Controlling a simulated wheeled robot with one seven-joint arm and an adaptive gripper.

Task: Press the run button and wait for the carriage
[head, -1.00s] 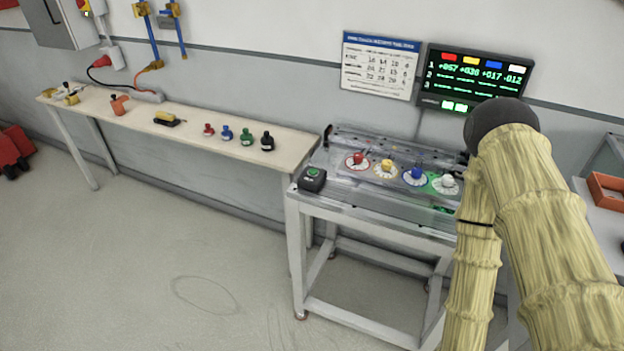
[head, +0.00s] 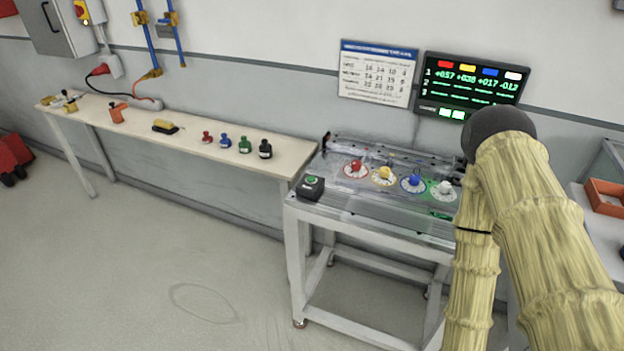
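A black box with a green button (head: 313,187) stands at the left front corner of the clear-topped bench (head: 350,205). It looks like the run button. On the bench top stand a red knob (head: 355,166), a yellow knob (head: 384,173), a blue knob (head: 413,181) and a white knob (head: 444,187), each on a round dial. I cannot make out a carriage for sure. My yellow-sleeved arm rises at the right and covers the bench's right end. My gripper is not in view. Nothing of mine is seen touching the button.
A long table (head: 205,138) at the left holds small coloured items. An orange tray (head: 605,196) lies at the right. The floor at the left front is clear.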

